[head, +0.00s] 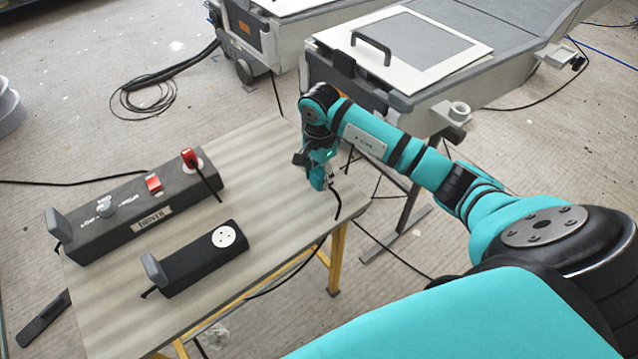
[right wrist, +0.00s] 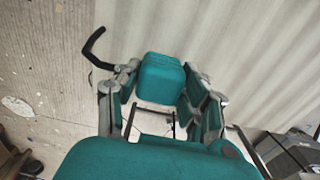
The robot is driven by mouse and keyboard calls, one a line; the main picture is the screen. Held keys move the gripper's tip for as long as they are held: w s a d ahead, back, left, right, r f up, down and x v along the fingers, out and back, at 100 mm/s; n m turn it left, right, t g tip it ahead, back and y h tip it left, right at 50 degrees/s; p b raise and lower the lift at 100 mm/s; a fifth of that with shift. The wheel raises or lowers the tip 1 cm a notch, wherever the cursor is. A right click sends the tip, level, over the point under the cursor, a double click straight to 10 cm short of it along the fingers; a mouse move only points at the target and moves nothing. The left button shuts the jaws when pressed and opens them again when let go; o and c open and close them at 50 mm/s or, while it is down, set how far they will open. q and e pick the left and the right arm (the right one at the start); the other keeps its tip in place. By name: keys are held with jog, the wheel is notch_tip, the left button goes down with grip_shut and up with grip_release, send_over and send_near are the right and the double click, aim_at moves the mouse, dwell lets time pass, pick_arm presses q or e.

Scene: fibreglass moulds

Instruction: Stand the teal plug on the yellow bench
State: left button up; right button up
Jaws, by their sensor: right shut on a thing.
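The teal plug (right wrist: 160,77) is a rounded block with a short black cable, held between the fingers of my right gripper (right wrist: 157,86) in the right wrist view. In the head view my right gripper (head: 321,177) is over the right end of the yellow bench, and the plug is mostly hidden by it; the black cable hangs beside it. The yellow bench (head: 275,180) has a pale striped top and yellow legs. I cannot tell whether the plug touches the top. My left gripper is not in view.
A long dark box (head: 120,238) with a red plug (head: 189,158) and red switch stands at the bench's back left. A smaller black box (head: 195,264) with a white socket (head: 223,236) lies in front. The bench's right end is mostly clear. Grey moulds (head: 460,85) stand behind.

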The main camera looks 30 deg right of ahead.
aim_at(319, 181)
jog(key=shift+w+d+f+b, duration=0.1)
jog(key=shift+w+d+b, duration=0.25)
jog(key=shift+w, duration=0.25)
notch_tip(319, 181, down, 3)
jog(key=shift+s+a+f+b, duration=0.1)
jog(key=shift+s+b, duration=0.05)
jog(key=shift+b, duration=0.85)
jog(key=shift+f, duration=0.15)
jog(key=o, duration=1.2)
jog(key=shift+f, duration=0.1)
